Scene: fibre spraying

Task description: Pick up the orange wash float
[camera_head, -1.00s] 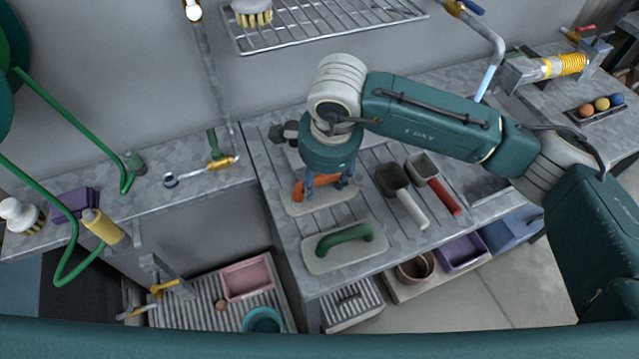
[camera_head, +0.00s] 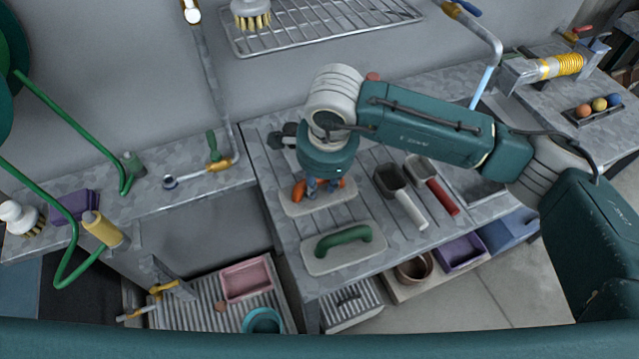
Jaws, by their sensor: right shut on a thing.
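The orange wash float (camera_head: 299,191) has a pale flat base and an orange handle. It sits on the slatted grey worktop, behind a similar float with a green handle (camera_head: 343,239). My right gripper (camera_head: 322,188) points down from above and is shut on the orange handle. Its wrist hides part of the handle. I cannot tell whether the base touches the worktop. My left gripper is not in view.
Two scoops, one with a white handle (camera_head: 411,211) and one with a red handle (camera_head: 443,197), lie right of the floats. A wire rack (camera_head: 330,22) is on the wall. Bins (camera_head: 247,279) stand below.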

